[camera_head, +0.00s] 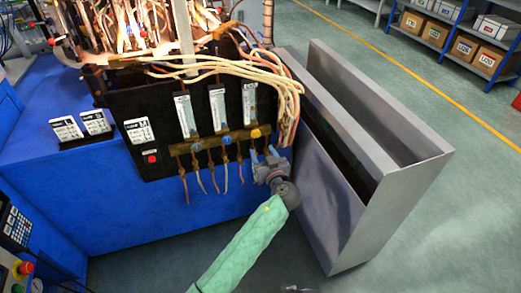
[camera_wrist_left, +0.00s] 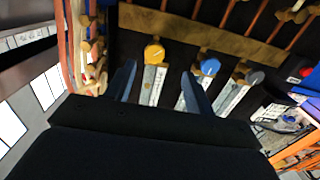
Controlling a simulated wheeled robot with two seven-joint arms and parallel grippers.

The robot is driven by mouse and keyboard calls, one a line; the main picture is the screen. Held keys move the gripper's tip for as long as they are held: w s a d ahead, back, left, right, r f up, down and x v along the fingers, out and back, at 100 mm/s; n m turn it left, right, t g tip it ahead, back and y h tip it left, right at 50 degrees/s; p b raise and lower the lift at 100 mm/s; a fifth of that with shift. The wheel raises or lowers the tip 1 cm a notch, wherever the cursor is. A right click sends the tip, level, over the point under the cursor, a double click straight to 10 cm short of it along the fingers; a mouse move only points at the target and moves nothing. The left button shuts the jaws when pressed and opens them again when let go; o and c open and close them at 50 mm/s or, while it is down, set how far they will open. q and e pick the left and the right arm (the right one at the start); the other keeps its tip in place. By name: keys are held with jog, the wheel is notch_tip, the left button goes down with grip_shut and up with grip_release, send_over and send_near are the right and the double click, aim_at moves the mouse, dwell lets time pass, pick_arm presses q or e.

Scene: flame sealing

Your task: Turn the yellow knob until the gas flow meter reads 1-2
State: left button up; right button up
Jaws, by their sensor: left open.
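The yellow knob (camera_head: 256,133) sits on the brass bar at the foot of the rightmost flow meter (camera_head: 250,103) on the black panel. It also shows in the left wrist view (camera_wrist_left: 154,52), between the two blue fingers and a little beyond their tips. My left gripper (camera_head: 264,153) is open and empty, just below the knob in the head view, apparently not touching it. It shows in the left wrist view too (camera_wrist_left: 158,70). The meter's reading is too small to tell. My right gripper is not in view.
A blue knob (camera_wrist_left: 208,66) is close beside the left gripper's right finger in the wrist view. Cream hoses (camera_head: 290,95) hang right of the meters. A grey metal bin (camera_head: 335,200) stands close to the gripper's right. Flames (camera_head: 130,30) burn behind the panel.

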aim_at(257, 136)
pick_arm(q)
jog(key=x, duration=0.2)
jog(key=p+x, duration=0.1)
jog(key=x, duration=0.3)
jog(key=shift+w+d+r+p, duration=0.25)
jog(key=shift+w+d+p, duration=0.05)
jog(key=shift+w+p, duration=0.15)
jog(key=shift+w+a, duration=0.15)
jog(key=shift+w, duration=0.35)
jog(key=shift+f, duration=0.1)
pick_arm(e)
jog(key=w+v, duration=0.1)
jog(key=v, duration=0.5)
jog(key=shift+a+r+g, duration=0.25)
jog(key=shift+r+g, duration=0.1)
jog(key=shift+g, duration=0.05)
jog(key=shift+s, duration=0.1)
pick_arm(q)
jog(key=c, duration=1)
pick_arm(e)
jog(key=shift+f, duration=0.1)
